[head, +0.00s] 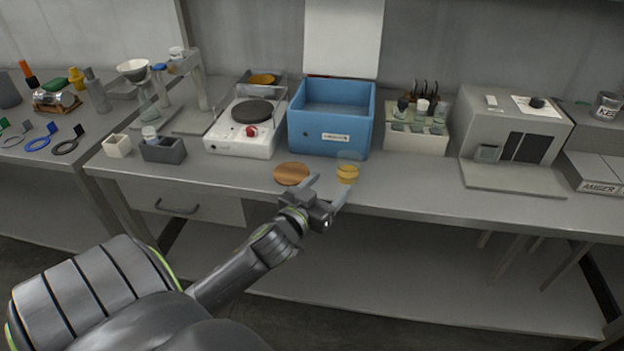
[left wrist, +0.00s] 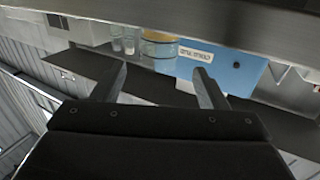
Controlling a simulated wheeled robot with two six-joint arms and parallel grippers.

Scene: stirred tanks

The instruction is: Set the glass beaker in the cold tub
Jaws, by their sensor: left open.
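The glass beaker (head: 347,174) holds amber liquid and stands on the bench near its front edge, in front of the blue tub. An amber-filled glass, apparently this beaker, shows in the left wrist view (left wrist: 158,46). The cold tub (head: 325,132) is a blue open-topped box with a white label on its front; its blue wall also shows in the left wrist view (left wrist: 235,72). My left gripper (head: 333,184) is open and empty, just in front of the beaker, with its fingers pointing toward it. My right gripper is in neither view.
A copper-coloured disc (head: 291,173) lies left of the beaker. A white hot plate (head: 238,138) stands left of the tub, and a rack of bottles (head: 415,138) stands to its right. A grey box-shaped device (head: 515,125) is farther right. Bare bench lies right of the beaker.

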